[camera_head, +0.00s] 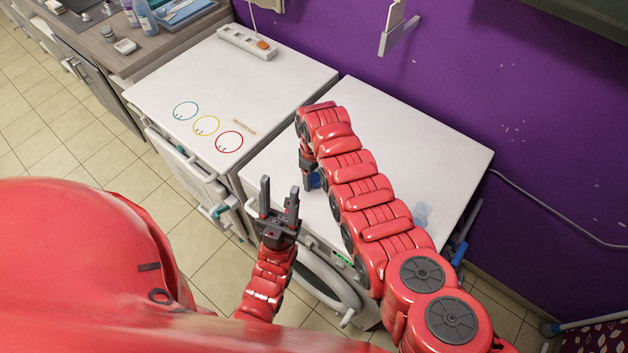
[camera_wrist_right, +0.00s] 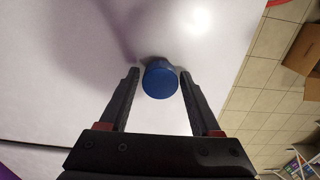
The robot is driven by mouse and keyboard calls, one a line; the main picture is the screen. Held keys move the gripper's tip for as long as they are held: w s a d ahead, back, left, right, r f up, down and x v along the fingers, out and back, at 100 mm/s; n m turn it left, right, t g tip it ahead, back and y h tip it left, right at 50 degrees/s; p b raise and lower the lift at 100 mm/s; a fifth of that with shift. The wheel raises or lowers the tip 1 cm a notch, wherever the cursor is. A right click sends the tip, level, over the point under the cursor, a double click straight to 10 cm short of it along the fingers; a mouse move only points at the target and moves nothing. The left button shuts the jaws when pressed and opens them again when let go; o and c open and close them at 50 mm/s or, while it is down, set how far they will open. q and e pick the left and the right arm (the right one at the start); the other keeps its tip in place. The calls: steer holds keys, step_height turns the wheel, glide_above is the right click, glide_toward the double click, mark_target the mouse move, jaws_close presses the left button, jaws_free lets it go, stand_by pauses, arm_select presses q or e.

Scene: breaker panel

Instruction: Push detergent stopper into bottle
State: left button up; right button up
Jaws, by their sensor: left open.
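A round blue stopper (camera_wrist_right: 160,80) shows in the right wrist view between the two dark fingers of my right gripper (camera_wrist_right: 159,74), with a gap on each side. The gripper is open around it. In the head view the right gripper (camera_head: 309,173) points down at the white top, with a bit of blue by its fingertips; my arm hides much of it. I cannot tell whether a bottle lies under the stopper. A pale blue translucent shape (camera_head: 422,214) is near the right edge of the top. My left gripper (camera_head: 279,207) is open and empty, fingers up, before the machine's front.
The white washing machine top (camera_head: 455,150) is mostly bare. A second white appliance (camera_head: 240,90) with coloured circles stands to its left, with a power strip (camera_head: 247,42) at the back. A counter (camera_head: 115,55) with bottles and a tray is at upper left. A purple wall bounds the back.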

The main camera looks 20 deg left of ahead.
mark_target(315, 177)
jaws_close()
steer(key=shift+r+p, duration=1.45)
steer(key=shift+r, duration=0.7)
